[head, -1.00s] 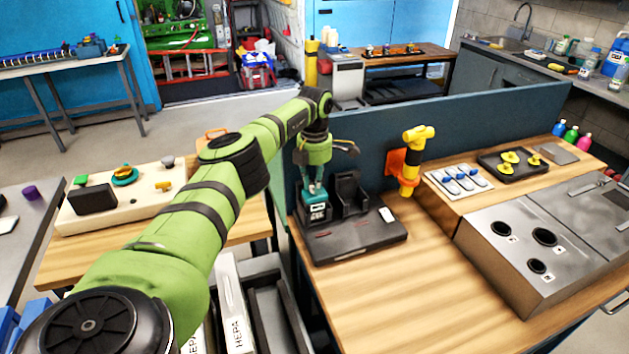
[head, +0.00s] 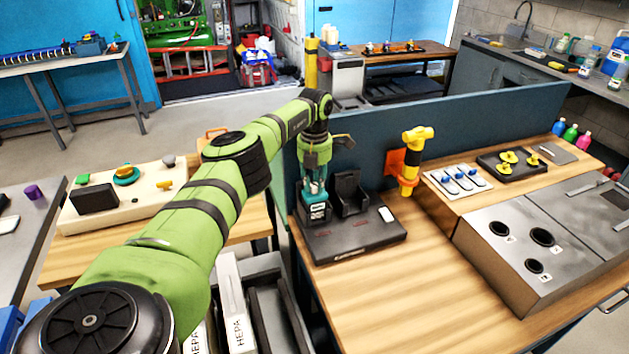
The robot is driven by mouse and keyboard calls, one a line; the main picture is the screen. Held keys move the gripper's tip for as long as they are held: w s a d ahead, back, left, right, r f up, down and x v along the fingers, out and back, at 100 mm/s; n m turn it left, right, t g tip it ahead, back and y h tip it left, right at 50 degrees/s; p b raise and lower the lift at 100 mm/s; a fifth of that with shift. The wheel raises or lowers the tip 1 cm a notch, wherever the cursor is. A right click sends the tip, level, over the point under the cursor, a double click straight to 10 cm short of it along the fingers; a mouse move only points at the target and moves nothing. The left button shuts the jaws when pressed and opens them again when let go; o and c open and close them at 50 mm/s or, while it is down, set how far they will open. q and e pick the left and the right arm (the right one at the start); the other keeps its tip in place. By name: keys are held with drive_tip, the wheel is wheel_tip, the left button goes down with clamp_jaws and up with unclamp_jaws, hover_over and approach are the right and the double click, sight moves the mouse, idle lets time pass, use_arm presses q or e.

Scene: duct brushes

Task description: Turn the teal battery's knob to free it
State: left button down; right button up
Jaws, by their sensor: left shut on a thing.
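The teal battery (head: 314,212) stands upright in the left slot of a black charging dock (head: 352,241) on the wooden bench. It has a dark lower part with a pale label. My left gripper (head: 314,190) points straight down onto the top of the battery and is shut there. The knob between its fingers is too small and covered to see clearly. The dock's other slot (head: 350,194), to the right, looks empty. My right gripper is not in view.
A dark blue partition (head: 460,115) runs behind the dock. A yellow tool (head: 412,160) hangs in an orange holder right of the dock. A metal box with round holes (head: 535,245) stands further right. Bare bench (head: 420,290) lies in front.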

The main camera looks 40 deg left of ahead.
sight(315, 184)
use_arm(q)
drive_tip(key=c, duration=1)
unclamp_jaws()
drive_tip(key=shift+w+r, duration=0.1)
drive_tip(key=shift+r, duration=3.9)
